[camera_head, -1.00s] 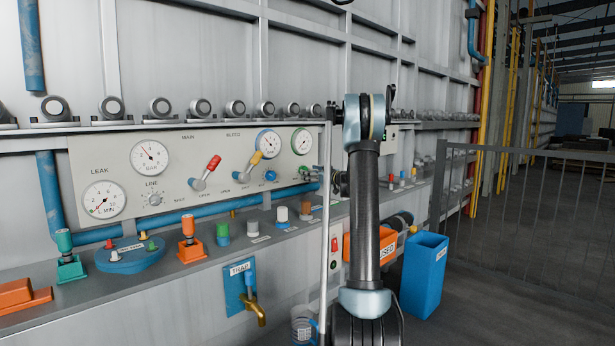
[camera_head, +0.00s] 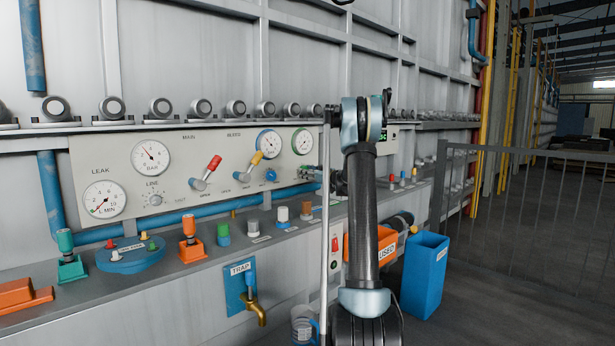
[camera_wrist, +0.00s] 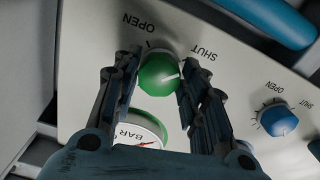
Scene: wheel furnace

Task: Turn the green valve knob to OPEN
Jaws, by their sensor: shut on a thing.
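The green valve knob (camera_wrist: 160,74) is a round green knob on the pale panel. In the wrist view it sits between the two dark fingers of my gripper (camera_wrist: 158,82), which are shut on its sides. A white line on the knob points to the right of the picture, toward the side of the SHUT label (camera_wrist: 203,50). The OPEN label (camera_wrist: 138,20) is at its upper left, with a dark tick below it. In the head view my arm covers much of this part of the panel (camera_head: 130,205), and the grip cannot be made out.
A blue knob (camera_wrist: 280,118) with its own SHUT label sits right of my gripper in the wrist view. A gauge (camera_wrist: 142,132) lies just below the green knob. Red (camera_head: 206,172) and yellow (camera_head: 250,164) levers stand out from the panel. A blue bin (camera_head: 424,275) stands right.

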